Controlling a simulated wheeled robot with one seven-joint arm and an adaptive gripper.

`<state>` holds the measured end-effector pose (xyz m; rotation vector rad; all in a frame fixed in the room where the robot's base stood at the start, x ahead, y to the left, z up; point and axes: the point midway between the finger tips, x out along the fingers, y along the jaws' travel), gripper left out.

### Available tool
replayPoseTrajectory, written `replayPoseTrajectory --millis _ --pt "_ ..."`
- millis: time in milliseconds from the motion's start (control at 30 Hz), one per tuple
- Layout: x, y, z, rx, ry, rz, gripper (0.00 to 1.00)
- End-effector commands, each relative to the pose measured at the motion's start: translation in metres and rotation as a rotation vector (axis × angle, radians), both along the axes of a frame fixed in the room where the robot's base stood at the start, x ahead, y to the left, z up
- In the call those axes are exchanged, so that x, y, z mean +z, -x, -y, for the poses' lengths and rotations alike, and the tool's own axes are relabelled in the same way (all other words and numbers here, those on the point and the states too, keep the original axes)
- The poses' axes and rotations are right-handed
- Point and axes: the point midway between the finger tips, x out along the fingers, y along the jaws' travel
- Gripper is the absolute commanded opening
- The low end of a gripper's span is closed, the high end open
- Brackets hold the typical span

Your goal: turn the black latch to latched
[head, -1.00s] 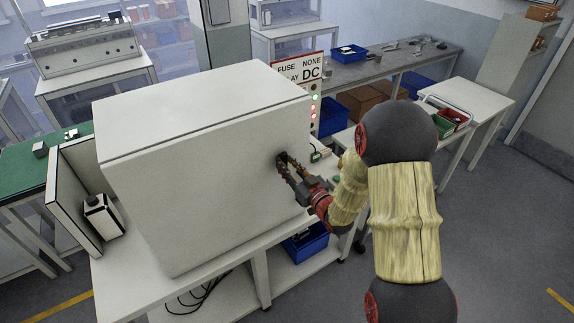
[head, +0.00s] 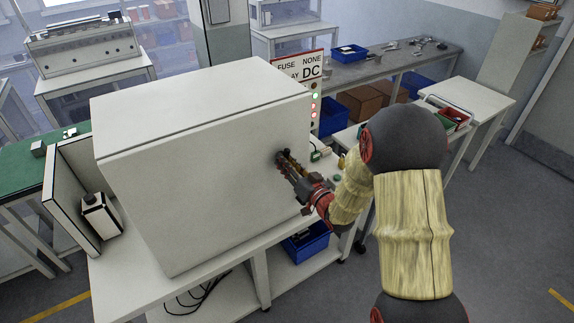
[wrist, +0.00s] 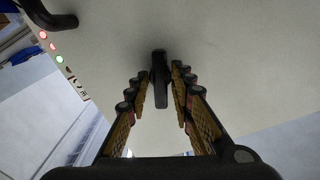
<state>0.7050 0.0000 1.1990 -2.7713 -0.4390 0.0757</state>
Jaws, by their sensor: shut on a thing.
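The black latch (wrist: 160,70) is on the front face of the large white cabinet (head: 200,190), near its right edge. In the wrist view it stands between my fingertips, its upper end showing beyond them. My gripper (wrist: 163,90) is shut on the latch, one finger on each side. In the head view my gripper (head: 283,162) meets the cabinet face from the right, and its fingers hide most of the latch. The latch's exact angle is hard to read there.
The cabinet stands on a white table (head: 215,255). A sign panel with lit lamps (head: 312,85) stands behind it at the right. A black curved part (wrist: 45,12) shows at the wrist view's upper left. A blue bin (head: 305,242) sits on the lower shelf.

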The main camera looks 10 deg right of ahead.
Motion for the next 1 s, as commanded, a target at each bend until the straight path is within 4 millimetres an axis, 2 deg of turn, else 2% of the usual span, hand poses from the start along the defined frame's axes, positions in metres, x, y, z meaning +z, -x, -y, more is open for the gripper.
replayPoseTrajectory --millis 1000 --pt "0.0013 0.0 -0.0003 0.0 -0.904 -0.294 0.0"
